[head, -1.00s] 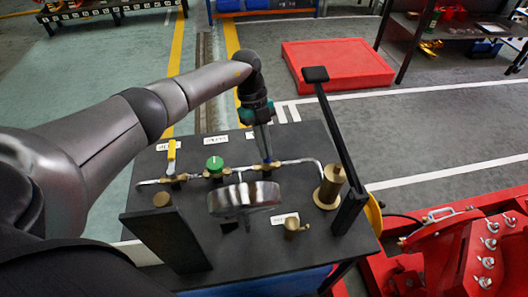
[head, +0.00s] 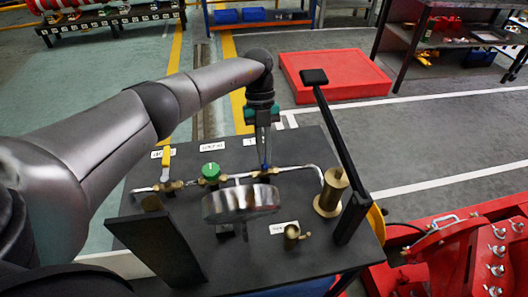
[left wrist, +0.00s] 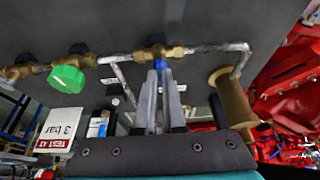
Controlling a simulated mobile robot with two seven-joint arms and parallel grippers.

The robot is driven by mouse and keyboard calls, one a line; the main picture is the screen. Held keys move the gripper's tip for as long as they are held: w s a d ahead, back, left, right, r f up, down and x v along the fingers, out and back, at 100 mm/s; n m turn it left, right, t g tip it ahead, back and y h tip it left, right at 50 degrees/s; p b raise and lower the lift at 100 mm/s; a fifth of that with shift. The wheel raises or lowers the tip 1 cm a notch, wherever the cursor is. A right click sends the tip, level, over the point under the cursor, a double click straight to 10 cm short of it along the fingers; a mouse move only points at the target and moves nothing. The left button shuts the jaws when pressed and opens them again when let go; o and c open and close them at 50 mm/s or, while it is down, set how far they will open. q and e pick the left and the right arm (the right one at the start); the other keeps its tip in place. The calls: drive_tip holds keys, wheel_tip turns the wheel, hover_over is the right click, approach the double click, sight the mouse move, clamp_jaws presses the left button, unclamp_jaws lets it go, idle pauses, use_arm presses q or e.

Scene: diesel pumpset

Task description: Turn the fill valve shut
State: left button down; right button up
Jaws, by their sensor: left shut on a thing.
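A pipe line with three brass valves runs across the dark bench: a yellow-lever valve (head: 167,160) at left, a green-knob valve (head: 210,172) in the middle and a blue-handled valve (head: 266,174) at right. The label text is too small to read. My left gripper (head: 264,158) points down at the right valve and is shut on its blue handle (left wrist: 160,66); its fingers lie on either side of the handle in the left wrist view (left wrist: 160,85). The fingers hide most of the handle. The green knob (left wrist: 67,79) also shows there. My right gripper is not in view.
A round gauge (head: 241,203) stands in front of the valves. A brass cylinder (head: 330,193) and a long black lever (head: 336,140) stand close to the right. A red machine (head: 470,250) is beside the bench.

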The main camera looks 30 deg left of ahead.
use_arm(q)
drive_tip(key=c, duration=1)
unclamp_jaws()
drive_tip(key=v, duration=1.5)
drive_tip(key=shift+a+r, duration=0.1)
